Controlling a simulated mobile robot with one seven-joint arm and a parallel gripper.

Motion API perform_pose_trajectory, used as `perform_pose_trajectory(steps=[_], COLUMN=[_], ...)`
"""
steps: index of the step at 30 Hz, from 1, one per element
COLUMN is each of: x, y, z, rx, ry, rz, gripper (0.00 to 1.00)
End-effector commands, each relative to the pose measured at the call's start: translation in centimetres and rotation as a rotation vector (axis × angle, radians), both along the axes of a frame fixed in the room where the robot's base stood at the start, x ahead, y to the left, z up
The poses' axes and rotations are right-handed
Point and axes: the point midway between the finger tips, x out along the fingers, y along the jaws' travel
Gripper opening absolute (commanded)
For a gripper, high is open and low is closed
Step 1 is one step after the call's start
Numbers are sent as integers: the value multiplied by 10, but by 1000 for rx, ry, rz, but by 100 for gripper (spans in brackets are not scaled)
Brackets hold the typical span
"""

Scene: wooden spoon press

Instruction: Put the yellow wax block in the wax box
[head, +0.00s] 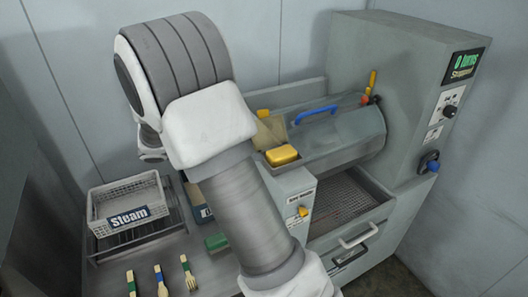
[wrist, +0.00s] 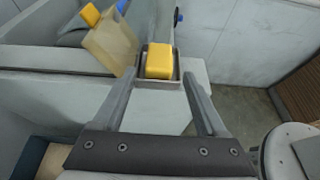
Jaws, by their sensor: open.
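The yellow wax block (head: 281,155) sits in a small holder on the grey machine. In the wrist view the yellow block (wrist: 159,61) lies in its shallow metal tray, between and just beyond my fingertips. My gripper (wrist: 158,82) is open and empty, with one finger to each side of the view of the block; I see no contact. My arm hides the gripper in the head view. A box with a blue label (head: 207,213) stands left of the machine, mostly behind my arm. Its label is unreadable, so I cannot tell whether it is the wax box.
A beige flap (wrist: 110,43) with a yellow top stands close left of the block. The machine has a blue-handled lid (head: 316,114) and a drawer (head: 350,243). A white Steam basket (head: 127,203), a green block (head: 216,241) and spoons (head: 161,281) are at left.

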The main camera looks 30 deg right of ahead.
Motion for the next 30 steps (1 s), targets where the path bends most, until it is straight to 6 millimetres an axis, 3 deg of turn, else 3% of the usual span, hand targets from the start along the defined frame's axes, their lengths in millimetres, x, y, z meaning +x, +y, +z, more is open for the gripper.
perform_pose_trajectory(steps=[4,11,20,30], x=[1,-15,-78,-142], y=[17,21,29,60], z=[6,18,41,59], rx=[1,73,359,679], ry=[-1,-75,-378,-734], rz=[2,-53,-279,-565], gripper=[74,74,74,74])
